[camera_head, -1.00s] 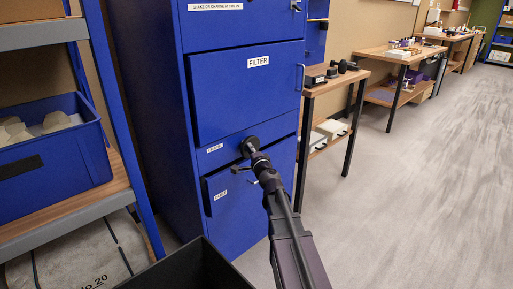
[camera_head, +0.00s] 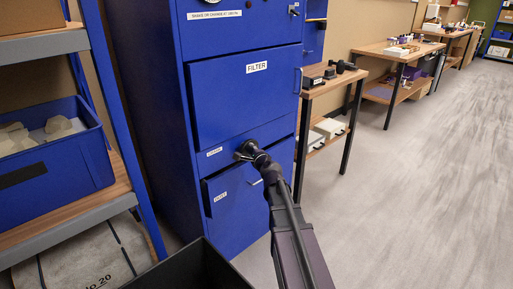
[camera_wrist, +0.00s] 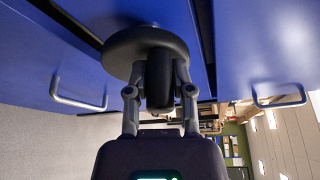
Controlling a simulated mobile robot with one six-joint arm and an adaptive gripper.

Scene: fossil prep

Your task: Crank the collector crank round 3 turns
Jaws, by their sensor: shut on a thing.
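The collector crank (camera_head: 243,153) is a dark round hub with a handle on the front of the blue collector cabinet (camera_head: 228,134), between the FILTER door above and a lower door. A small label sits left of it. My gripper (camera_head: 258,160) is at the crank. In the wrist view the crank's round dark disc (camera_wrist: 146,46) fills the top middle, and its knob (camera_wrist: 160,82) sits between the two fingers of my gripper (camera_wrist: 159,92). The fingers are shut on the crank handle. In the head view my wrist partly hides the handle.
A blue shelf rack with a blue bin (camera_head: 52,158) of pale pieces stands on the left. A wooden bench (camera_head: 330,84) with dark items stands just right of the cabinet. Door handles (camera_wrist: 280,98) flank the crank in the wrist view. The floor on the right is clear.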

